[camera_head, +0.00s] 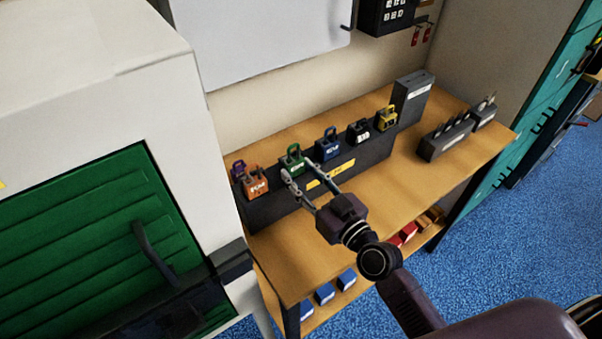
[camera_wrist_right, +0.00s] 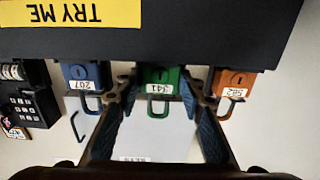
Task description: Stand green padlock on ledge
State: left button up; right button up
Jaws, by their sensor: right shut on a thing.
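The green padlock (camera_head: 291,160) is upright at the top of the dark ledge (camera_head: 350,168), between the orange and blue padlocks. My right gripper (camera_head: 298,169) is shut on it, one finger on each side. In the right wrist view the green padlock (camera_wrist_right: 158,79) appears upside down between the fingers, its white number tag and shackle showing. Its lower end meets the dark ledge edge (camera_wrist_right: 190,40) in that view; I cannot tell whether it rests on the ledge or is just above it. My left gripper is not in view.
On the ledge, an orange padlock (camera_head: 256,184) stands to the left; blue (camera_head: 327,147), black (camera_head: 358,133) and yellow (camera_head: 387,119) ones stand to the right. The bench (camera_head: 410,170) also bears a grey box (camera_head: 412,98) and a dark key block (camera_head: 447,139).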

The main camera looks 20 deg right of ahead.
jog(key=shift+r+p, duration=0.3)
jog(key=shift+r, duration=0.05)
jog(key=shift+s, duration=0.1)
dwell(1.1)
jog(key=v, duration=0.7)
jog(key=shift+s, duration=0.15)
dwell(0.9)
jog(key=shift+d, duration=0.1)
dwell(0.9)
